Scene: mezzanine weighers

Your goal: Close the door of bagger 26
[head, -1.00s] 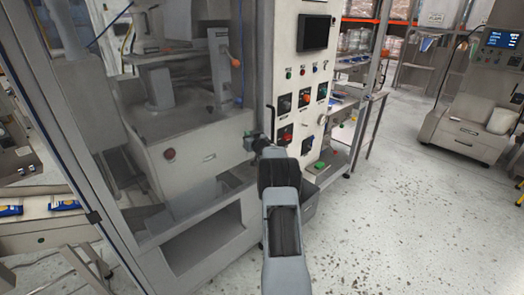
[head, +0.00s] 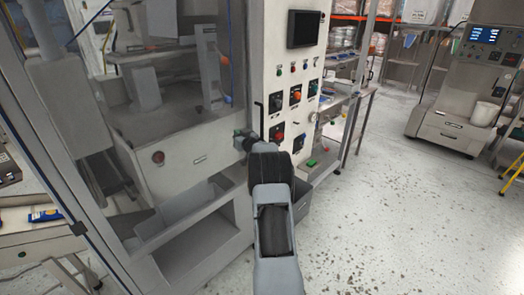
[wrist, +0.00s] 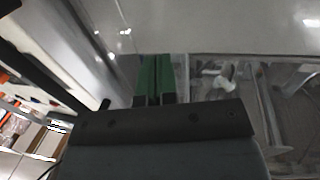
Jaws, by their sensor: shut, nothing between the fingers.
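The bagger fills the left and middle of the head view, a tall grey machine with a clear glazed panel (head: 120,130) across its front. I take this panel for the door; its blue-trimmed edge (head: 42,165) stands at the left. I cannot tell how far it is open, and no number is readable. My gripper (head: 243,141) is at the right side of the glazing, beside the black upright handle-like bar, partly hidden by my arm. In the wrist view my gripper's green fingers (wrist: 153,78) are together and empty, near a pale flat surface; contact is unclear.
A control panel (head: 297,75) with a dark screen and several knobs stands right of the glazing. A metal-framed table (head: 350,120) is behind it. Another machine (head: 455,130) stands at the right. A blue packet (head: 46,215) lies on a left table.

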